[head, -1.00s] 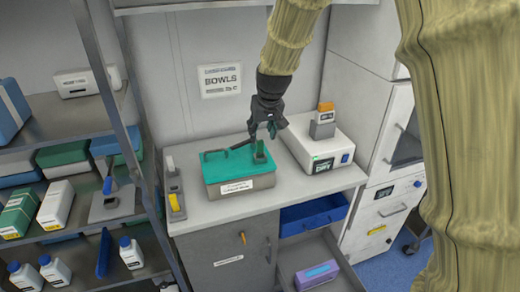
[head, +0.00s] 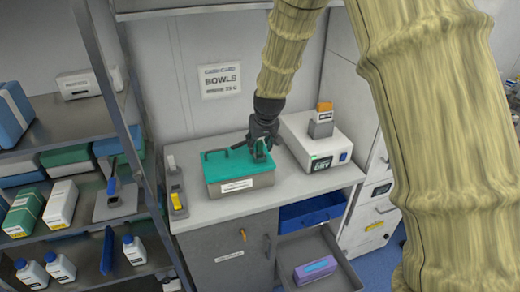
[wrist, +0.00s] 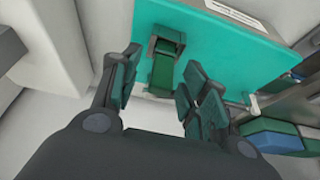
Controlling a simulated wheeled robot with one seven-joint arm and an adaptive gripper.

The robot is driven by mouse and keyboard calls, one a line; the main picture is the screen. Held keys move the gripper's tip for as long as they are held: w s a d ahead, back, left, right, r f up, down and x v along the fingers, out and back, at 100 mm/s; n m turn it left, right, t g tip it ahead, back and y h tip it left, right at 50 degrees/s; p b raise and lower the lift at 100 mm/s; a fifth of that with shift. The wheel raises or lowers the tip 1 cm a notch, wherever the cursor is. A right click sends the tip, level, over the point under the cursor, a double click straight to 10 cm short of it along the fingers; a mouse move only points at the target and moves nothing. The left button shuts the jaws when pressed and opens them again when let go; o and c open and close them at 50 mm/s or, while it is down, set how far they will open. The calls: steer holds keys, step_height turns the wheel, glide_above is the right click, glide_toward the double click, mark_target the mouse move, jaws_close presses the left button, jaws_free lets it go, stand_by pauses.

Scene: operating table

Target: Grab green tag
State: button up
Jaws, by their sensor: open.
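The green tag (wrist: 163,72) stands in a small dark holder at the edge of the teal lid of a grey box (head: 225,162) on the counter. In the wrist view the tag lies ahead of my gripper (wrist: 160,88), between the lines of its two spread fingers. The fingers are open with nothing held. In the head view my gripper (head: 261,142) is right over the tag's end of the box and hides most of the tag. I cannot tell whether a finger touches it.
A white device (head: 296,137) with an orange-topped tag (head: 324,107) stands close on the right. A yellow tag (head: 179,201) in a holder is on the left. An open drawer (head: 345,276) juts out below the counter. Shelves stand at far left.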

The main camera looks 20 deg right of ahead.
steer(key=c, duration=0.9)
steer(key=shift+c, duration=0.2)
